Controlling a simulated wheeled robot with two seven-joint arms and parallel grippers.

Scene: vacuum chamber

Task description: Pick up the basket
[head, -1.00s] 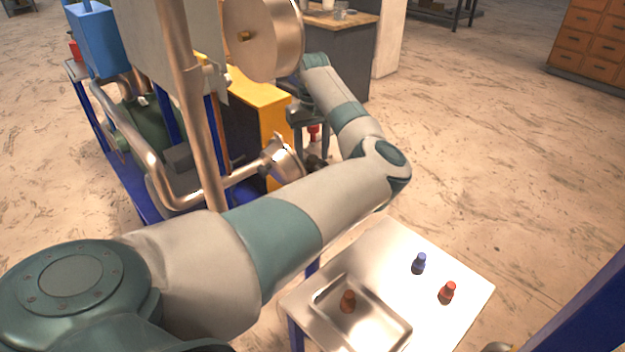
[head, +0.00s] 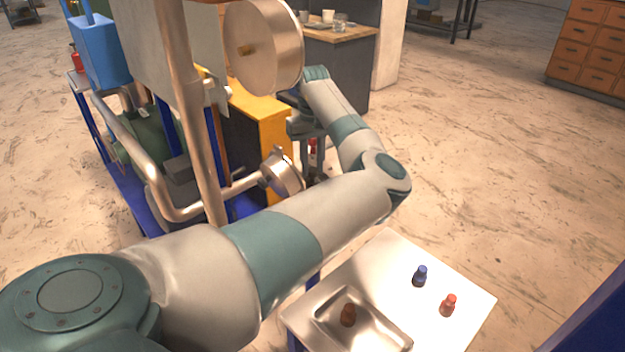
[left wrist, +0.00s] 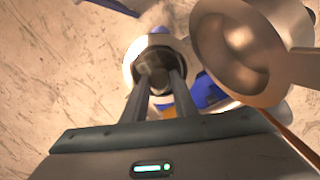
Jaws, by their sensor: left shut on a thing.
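My left gripper (head: 313,162) hangs below my left wrist, beside the metal pipe flange on the pump stand. Its fingers also show in the left wrist view (left wrist: 162,78), close together at their tips. They are shut on a small dark grey thing, which I take to be the basket (left wrist: 152,65); its shape is mostly hidden. It shows against a bright round metal opening (left wrist: 133,62). I cannot tell whether it is inside the opening or above it. My right gripper is not in view.
A pipe flange (head: 283,173) and a large round metal door (head: 262,48) stand close to my left gripper. A small table (head: 385,262) with a tray (head: 402,328) and small bottles stands in front.

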